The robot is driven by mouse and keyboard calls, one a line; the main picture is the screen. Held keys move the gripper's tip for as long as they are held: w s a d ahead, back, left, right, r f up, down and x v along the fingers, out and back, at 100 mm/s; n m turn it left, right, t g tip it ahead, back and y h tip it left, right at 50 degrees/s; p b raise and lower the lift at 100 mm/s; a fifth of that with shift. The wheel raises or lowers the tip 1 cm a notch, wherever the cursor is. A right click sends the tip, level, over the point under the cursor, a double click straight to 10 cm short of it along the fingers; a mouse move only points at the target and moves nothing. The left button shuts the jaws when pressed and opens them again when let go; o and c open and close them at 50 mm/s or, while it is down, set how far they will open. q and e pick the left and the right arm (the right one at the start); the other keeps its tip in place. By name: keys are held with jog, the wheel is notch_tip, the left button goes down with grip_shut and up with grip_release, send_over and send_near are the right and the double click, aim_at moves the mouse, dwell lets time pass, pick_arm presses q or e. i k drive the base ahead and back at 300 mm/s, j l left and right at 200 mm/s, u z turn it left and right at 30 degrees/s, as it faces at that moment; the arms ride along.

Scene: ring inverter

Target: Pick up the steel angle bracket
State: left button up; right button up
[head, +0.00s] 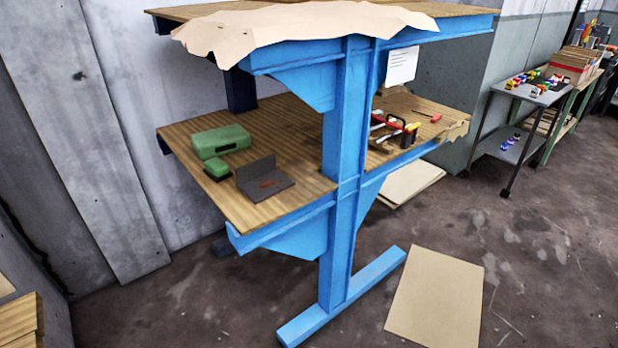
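The steel angle bracket (266,182) is a dark grey L-shaped piece with a reddish mark on its flat leg. It rests on the wooden middle shelf (290,137) of a blue rack, near the front edge and left of the blue post. One leg lies flat and the other stands upright at the back. Nothing covers it. Neither of my grippers shows in the head view.
A green case (220,141) and a small green box (217,169) lie behind and left of the bracket. The blue post (347,165) stands to its right, with tools (395,130) beyond. The upper shelf (470,10) overhangs. A flat board (437,295) lies on the floor.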

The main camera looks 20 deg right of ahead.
aim_at(260, 180)
jog(key=i+z, duration=0.2)
jog(key=z, duration=0.2)
jog(key=i+j+z, duration=0.15)
jog(key=z, duration=0.3)
jog(key=i+j+z, duration=0.15)
jog(key=z, duration=0.25)
jog(key=i+j+z, duration=0.1)
jog(key=j+z, duration=0.2)
jog(key=z, duration=0.15)
jog(key=i+j+z, duration=0.1)
jog(key=j+z, duration=0.3)
jog(key=l, duration=0.1)
